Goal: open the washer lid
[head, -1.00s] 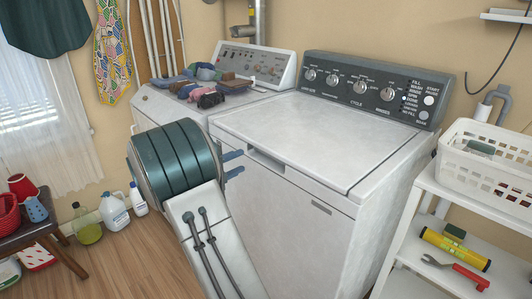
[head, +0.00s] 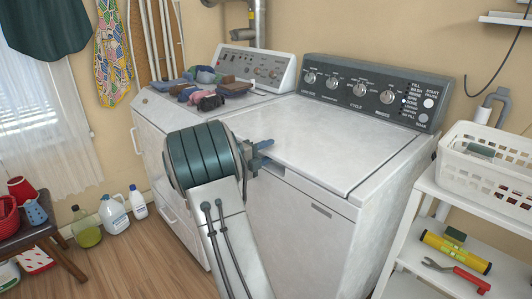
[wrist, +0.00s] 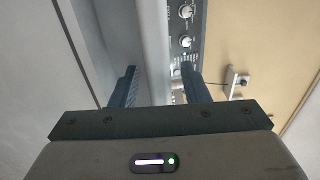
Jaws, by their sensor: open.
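The white washer (head: 335,245) stands in the middle of the head view, its dark control panel at the back. Its lid (head: 325,135) lies flat and closed. My gripper (head: 263,150) is at the lid's front edge, toward its left end, by the dark recess in the front. The fingers show blue and apart. In the wrist view my gripper (wrist: 160,85) is open, with a pale edge of the machine running between or just beyond the fingers. I cannot tell whether a finger touches the lid. My forearm hides part of the washer's front.
A second white machine with folded clothes (head: 208,88) on top stands to the left. A white shelf (head: 425,190) with a basket (head: 490,165) stands close on the right. Bottles (head: 113,213) and a stool (head: 45,235) are at the left. The wall is behind the panel.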

